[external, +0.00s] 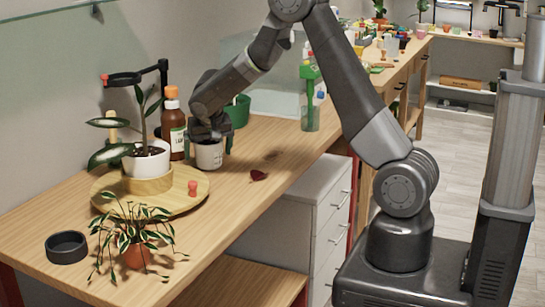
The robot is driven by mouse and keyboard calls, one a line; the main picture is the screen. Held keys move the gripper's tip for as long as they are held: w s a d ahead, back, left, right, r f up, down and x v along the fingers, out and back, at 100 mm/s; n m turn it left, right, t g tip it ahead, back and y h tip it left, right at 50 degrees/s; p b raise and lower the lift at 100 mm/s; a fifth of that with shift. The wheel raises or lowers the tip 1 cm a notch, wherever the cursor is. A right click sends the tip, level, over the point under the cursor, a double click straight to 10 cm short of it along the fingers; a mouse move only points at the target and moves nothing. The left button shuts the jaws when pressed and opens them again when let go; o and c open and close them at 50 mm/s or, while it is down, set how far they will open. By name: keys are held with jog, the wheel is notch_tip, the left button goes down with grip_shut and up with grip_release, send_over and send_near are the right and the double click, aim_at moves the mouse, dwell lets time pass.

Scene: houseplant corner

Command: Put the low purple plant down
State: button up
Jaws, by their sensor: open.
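My gripper (209,134) points down over a small white pot (209,155), which stands upright on the wooden table, just right of the brown bottle. The gripper is open, with its fingers at the pot's rim. Whether they touch the pot I cannot tell. The gripper hides the top of the pot, and no purple foliage shows clearly there. A dark red-purple leaf (258,176) lies flat on the table to the right of the pot.
A round wooden tray (187,209) bears a leafy plant in a white pot (147,160) and a small red peg. A brown bottle (173,130), a green pot (238,111) and a green spray bottle (310,100) stand nearby. A trailing plant (137,255) and black dish (66,247) are in front.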

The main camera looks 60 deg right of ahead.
jog(key=v, duration=1.2)
jog(key=shift+r+b, duration=0.1)
jog(key=shift+b, duration=0.25)
jog(key=shift+o, duration=0.6)
